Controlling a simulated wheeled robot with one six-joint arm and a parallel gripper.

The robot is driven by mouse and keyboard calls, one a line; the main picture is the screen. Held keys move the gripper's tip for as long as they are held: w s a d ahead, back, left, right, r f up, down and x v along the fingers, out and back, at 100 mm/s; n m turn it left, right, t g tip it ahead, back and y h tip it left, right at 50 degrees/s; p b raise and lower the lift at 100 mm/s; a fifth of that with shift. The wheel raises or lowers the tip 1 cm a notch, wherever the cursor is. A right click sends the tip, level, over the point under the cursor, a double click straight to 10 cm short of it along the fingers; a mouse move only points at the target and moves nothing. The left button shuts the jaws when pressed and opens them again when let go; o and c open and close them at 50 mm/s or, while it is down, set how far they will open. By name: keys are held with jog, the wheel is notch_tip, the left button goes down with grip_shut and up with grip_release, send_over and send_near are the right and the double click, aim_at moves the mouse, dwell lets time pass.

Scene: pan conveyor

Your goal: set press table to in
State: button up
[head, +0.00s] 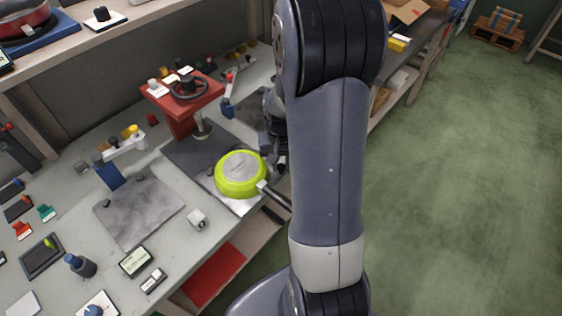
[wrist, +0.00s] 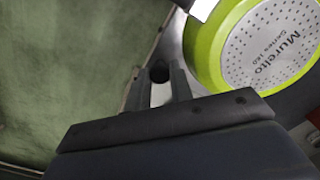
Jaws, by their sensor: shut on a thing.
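The red press (head: 184,112) with a dark handwheel (head: 190,88) stands at the back of the bench. In front of it a lime-green pan (head: 240,186) lies bottom up on a pale metal plate (head: 238,207), which looks like the press table. The pan also shows in the wrist view (wrist: 270,45), its pale base upward. My gripper (head: 279,160) is just right of the pan, partly hidden by my arm. The knob's link to the table is hidden.
The pan's dark handle (head: 276,196) points toward the lower right, past the bench edge, close to my arm. A grey plate (head: 140,212) lies to the left, with a small white block (head: 197,218) nearby. Green floor (head: 470,190) is open on the right.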

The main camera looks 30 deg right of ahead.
grip_shut()
jog(key=w+a, duration=0.1)
jog(key=w, duration=0.2)
jog(key=w+a, duration=0.1)
jog(key=w, duration=0.3)
jog(key=w+a, duration=0.2)
jog(key=w, duration=0.2)
jog(key=o, duration=0.9)
grip_release()
jog(key=shift+r, duration=0.1)
notch_tip(320, 180, up, 11)
jog(key=shift+f, duration=0.2)
